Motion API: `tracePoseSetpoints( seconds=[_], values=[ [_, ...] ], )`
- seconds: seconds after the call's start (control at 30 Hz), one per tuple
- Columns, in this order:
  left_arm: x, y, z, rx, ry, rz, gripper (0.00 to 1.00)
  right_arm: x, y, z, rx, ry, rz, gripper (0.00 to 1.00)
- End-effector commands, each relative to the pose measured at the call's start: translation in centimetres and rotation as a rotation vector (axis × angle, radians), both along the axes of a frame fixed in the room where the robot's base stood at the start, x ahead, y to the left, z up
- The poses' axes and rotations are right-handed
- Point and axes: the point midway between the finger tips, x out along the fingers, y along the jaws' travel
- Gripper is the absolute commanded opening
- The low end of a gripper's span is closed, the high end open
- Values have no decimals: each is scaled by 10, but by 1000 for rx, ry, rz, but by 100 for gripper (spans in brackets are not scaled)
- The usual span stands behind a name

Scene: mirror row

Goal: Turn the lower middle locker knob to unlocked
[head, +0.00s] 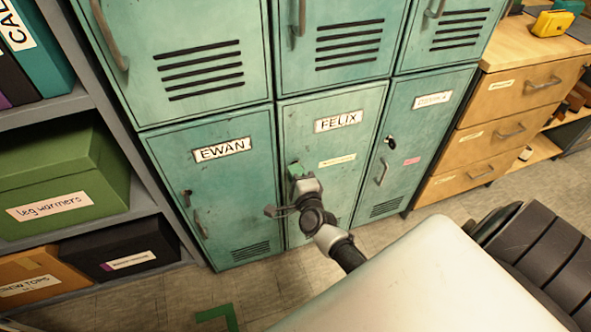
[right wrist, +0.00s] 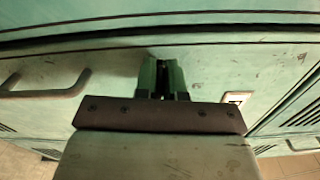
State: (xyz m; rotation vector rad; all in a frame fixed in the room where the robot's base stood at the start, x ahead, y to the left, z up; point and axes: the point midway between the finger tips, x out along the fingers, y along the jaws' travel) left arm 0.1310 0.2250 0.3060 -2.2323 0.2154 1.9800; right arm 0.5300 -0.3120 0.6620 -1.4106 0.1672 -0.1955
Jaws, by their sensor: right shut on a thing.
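The lower middle locker (head: 350,106) is a green door with a "FELIX" label (head: 338,121). My right gripper (head: 295,168) is at the left side of this door, below the label. Its green fingers (right wrist: 162,76) are close together against the door in the right wrist view, shut on the knob. The knob itself is hidden by the fingers, so I cannot tell which way it points. A door handle (right wrist: 45,90) shows to the left of the fingers in the right wrist view. My left gripper is not in view.
The "EWAN" locker (head: 215,180) is on the left and another lower locker (head: 415,110) on the right, both closed. A shelf with a green box (head: 70,180) stands far left. A wooden drawer unit (head: 510,100) stands right. Floor in front is mostly clear.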

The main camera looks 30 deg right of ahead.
Motion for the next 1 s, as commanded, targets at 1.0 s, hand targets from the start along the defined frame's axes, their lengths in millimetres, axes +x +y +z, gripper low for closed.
tracePoseSetpoints(
  seconds=[1.0],
  values=[
    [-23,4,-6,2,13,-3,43,0,1,-3,-166,42,1,25]
  ],
)
